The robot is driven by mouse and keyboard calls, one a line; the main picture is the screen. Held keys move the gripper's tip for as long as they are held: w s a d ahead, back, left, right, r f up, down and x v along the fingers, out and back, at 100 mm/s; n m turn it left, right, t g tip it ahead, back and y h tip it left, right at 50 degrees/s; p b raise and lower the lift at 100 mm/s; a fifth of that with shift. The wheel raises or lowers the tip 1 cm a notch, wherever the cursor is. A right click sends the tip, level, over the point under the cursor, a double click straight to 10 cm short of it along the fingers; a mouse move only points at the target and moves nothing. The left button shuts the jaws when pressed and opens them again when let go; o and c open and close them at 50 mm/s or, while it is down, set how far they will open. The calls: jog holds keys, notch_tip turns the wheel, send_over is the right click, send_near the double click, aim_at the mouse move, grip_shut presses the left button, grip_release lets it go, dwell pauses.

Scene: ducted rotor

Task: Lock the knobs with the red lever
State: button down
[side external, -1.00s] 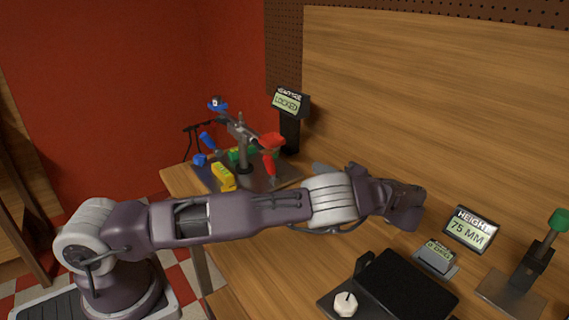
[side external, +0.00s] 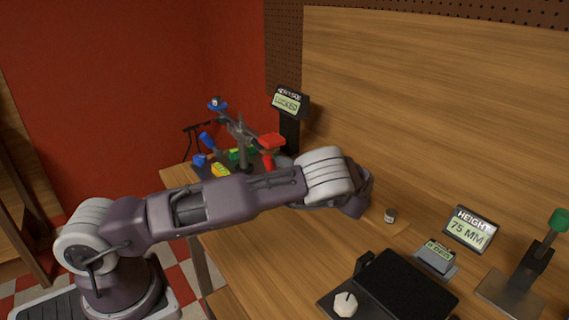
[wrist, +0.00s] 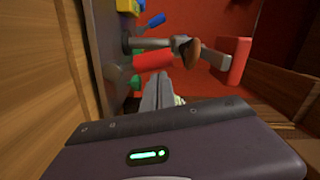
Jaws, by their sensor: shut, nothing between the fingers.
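The rotor fixture stands at the back left of the bench, with a grey post (side external: 242,150) and coloured parts. A red knob (side external: 271,141) sits on an arm end, with a red lever (side external: 268,160) below it. In the wrist view a red cylinder (wrist: 153,59), apparently the lever, lies just beyond my gripper (wrist: 165,80). The fingers are shut and empty; contact cannot be told. A second red part (wrist: 239,60) is to the right. A blue lever (wrist: 152,24) is above. In the side view my fingers are hidden behind the arm.
A small display (side external: 289,103) behind the fixture seems to read LOCKED. A height display (side external: 471,230) reads 75 MM. A black box (side external: 405,287) with a white knob (side external: 345,304) is at front right. The wooden back wall (side external: 440,110) limits the rear.

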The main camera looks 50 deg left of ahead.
jog(key=shift+s+n, duration=0.6)
jog(key=shift+s, duration=0.45)
jog(key=w+d+r, duration=0.2)
jog(key=w+d, duration=0.2)
jog(key=d, duration=0.7)
jog(key=shift+r, duration=0.1)
